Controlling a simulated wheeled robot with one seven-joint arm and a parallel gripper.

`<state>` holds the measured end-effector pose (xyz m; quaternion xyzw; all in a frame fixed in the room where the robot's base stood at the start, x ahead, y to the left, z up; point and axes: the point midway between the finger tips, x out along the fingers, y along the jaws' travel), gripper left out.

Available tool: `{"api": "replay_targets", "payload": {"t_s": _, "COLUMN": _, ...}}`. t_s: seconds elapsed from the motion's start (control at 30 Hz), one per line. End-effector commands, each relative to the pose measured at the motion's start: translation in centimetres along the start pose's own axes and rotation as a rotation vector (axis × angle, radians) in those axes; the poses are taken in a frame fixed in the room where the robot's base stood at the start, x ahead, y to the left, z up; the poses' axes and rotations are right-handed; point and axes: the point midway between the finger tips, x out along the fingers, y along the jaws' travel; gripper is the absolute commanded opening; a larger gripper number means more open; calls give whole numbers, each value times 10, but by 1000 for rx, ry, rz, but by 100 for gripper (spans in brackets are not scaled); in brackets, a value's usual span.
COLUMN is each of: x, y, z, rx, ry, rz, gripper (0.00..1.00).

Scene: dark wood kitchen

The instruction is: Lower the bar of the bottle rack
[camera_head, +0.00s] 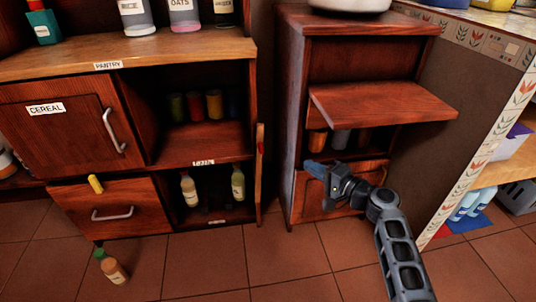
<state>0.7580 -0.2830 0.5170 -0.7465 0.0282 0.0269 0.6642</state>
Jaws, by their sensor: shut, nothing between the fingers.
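Two bottles, a left one (189,190) and a right one (238,184), stand upright in the low open compartment of the left cabinet, which looks like the bottle rack. A narrow upright wooden piece (260,155) stands at that compartment's right front edge. It looks like the rack's bar, raised, but I cannot tell for sure. No bar shows across the front of the bottles. My gripper (314,169) has blue fingertips pointing left. It is shut and empty, in front of the right cabinet and to the right of the upright piece.
A bottle (112,267) stands on the tiled floor at the lower left. A yellow object (95,183) rests at the drawer's (115,212) top edge. The right cabinet's flap (380,105) juts out above my gripper. Floor in front of the left cabinet is mostly clear.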

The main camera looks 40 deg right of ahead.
Motion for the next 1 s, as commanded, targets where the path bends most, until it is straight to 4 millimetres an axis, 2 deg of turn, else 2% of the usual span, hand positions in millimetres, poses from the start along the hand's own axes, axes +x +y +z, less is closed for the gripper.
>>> {"api": "replay_targets", "payload": {"t_s": 0.23, "x": 2, "y": 0, "z": 1, "rx": -1, "ry": -1, "rz": 1, "gripper": 0}}
{"api": "replay_targets", "payload": {"t_s": 0.37, "x": 12, "y": 1, "z": 1, "rx": -3, "ry": -2, "rz": 1, "gripper": 0}}
{"api": "replay_targets", "payload": {"t_s": 0.87, "x": 105, "y": 2, "z": 1, "rx": -3, "ry": -2, "rz": 0, "gripper": 0}}
{"api": "replay_targets", "payload": {"t_s": 1.0, "x": 117, "y": 2, "z": 18, "rx": -3, "ry": -2, "rz": 2, "gripper": 0}}
